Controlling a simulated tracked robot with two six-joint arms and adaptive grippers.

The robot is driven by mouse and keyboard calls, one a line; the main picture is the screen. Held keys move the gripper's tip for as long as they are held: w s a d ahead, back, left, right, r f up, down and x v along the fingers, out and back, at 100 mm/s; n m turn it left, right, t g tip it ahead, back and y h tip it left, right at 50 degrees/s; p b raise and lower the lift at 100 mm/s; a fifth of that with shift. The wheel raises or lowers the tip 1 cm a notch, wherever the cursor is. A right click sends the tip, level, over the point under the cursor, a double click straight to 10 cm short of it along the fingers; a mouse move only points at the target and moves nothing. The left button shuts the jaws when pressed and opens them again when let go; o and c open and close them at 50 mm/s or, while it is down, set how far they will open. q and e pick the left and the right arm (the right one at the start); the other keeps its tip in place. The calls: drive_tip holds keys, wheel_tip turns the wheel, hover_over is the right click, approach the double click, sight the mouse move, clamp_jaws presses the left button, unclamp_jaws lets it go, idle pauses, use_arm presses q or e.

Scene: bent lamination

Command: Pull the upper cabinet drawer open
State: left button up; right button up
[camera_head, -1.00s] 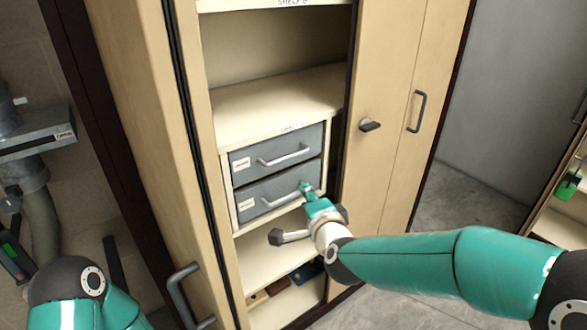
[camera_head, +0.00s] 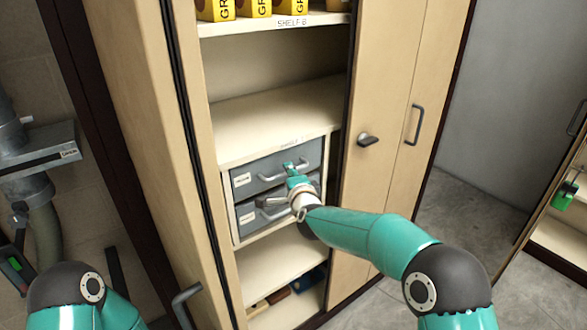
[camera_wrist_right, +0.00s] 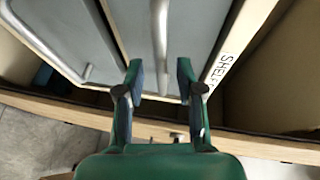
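The grey upper drawer (camera_head: 243,180) sits shut in the cabinet, above a similar lower drawer (camera_head: 245,215). Its bar handle (camera_head: 270,177) is partly hidden by my right gripper (camera_head: 292,166) in the head view. In the right wrist view, my right gripper (camera_wrist_right: 158,72) has its fingers apart. The upper drawer's handle (camera_wrist_right: 160,32) runs into the gap between them, with space on both sides. I cannot tell whether a finger touches it. The lower drawer's handle (camera_wrist_right: 87,72) lies left of the fingers. My left gripper is out of view.
The tall cabinet stands open, with a door on the left (camera_head: 130,110) and another on the right (camera_head: 390,90). The shelf (camera_head: 270,115) above the drawers is empty. Yellow boxes (camera_head: 255,8) stand on the shelf above. Small items (camera_head: 280,295) lie at the bottom.

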drive_tip(key=shift+x, duration=1.2)
clamp_jaws()
